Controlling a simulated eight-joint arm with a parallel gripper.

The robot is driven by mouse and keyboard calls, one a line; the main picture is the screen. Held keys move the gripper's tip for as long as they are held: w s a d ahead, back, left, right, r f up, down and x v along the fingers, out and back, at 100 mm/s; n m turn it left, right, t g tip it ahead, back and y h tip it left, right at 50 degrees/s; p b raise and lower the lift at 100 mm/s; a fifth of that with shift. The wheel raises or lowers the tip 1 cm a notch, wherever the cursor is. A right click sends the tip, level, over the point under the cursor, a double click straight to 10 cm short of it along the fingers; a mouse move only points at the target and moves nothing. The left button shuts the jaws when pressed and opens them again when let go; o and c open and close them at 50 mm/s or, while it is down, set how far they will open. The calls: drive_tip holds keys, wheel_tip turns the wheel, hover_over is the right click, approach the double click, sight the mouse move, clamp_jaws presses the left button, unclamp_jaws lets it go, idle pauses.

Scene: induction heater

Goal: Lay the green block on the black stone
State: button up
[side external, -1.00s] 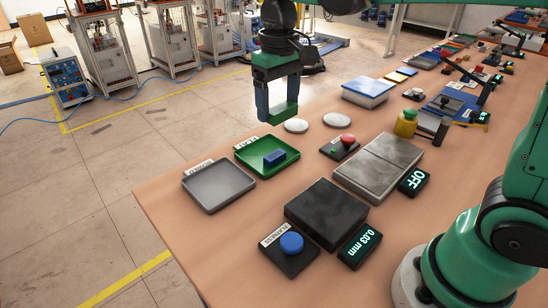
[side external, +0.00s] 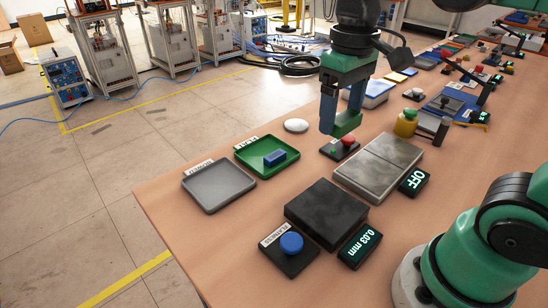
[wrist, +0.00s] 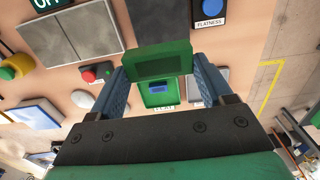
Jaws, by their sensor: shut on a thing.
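My gripper (side external: 340,126) hangs above the table near the red and green buttons and is shut on the green block (side external: 349,122). In the wrist view the green block (wrist: 158,62) sits between the two blue fingers. The black stone (side external: 325,210) is a dark square slab on the table, below and to the left of my gripper in the side view. Its top is bare. It shows partly at the top of the wrist view (wrist: 155,20). The block is apart from the stone.
A blue flatness button (side external: 291,243) and a 0.03 mm display (side external: 360,246) flank the stone. A grey two-part plate (side external: 378,165) with an OFF display (side external: 416,181) lies beyond. A green tray (side external: 245,154) holds a blue block (side external: 275,158); a grey tray (side external: 218,188) is empty.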

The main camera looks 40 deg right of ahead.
sight(324, 204)
wheel_tip(324, 204, down, 16)
drive_tip(key=shift+f, duration=0.2)
idle(0.4)
drive_tip(key=shift+f, duration=0.15)
drive_tip(key=o, duration=1.4)
drive_tip(key=w+r+t, duration=0.1)
drive_tip(key=r+t, duration=0.1)
drive_tip(key=r, duration=0.1)
drive_tip(key=w+r+t, duration=0.1)
drive_tip(key=r+t, duration=0.1)
drive_tip(key=r, duration=0.2)
drive_tip(key=r+t, duration=0.3)
drive_tip(key=shift+w+a+r, duration=0.15)
drive_tip(key=shift+w+r, duration=0.05)
drive_tip(key=shift+w, duration=0.2)
